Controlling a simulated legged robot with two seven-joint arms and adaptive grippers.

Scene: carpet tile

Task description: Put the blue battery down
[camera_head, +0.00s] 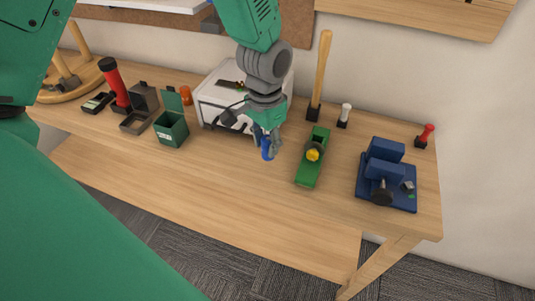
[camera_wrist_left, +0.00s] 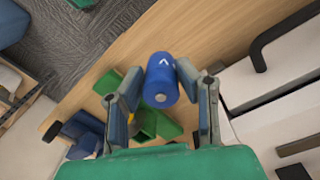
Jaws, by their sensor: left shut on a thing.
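The blue battery (camera_head: 267,147) is a short blue cylinder held upright between the fingertips of my left gripper (camera_head: 267,133), above the wooden workbench. In the left wrist view the battery (camera_wrist_left: 160,80) sits between the two fingers of the left gripper (camera_wrist_left: 160,78), with its flat metal end facing the camera. The gripper is shut on it. Whether the battery touches the bench cannot be told. My right gripper does not show.
A green tool with a yellow knob (camera_head: 313,157) lies right of the gripper. A white drawer box (camera_head: 215,98) stands behind. A blue vise (camera_head: 385,175) is at the right, a green open bin (camera_head: 171,128) at the left. The bench front (camera_head: 240,170) is clear.

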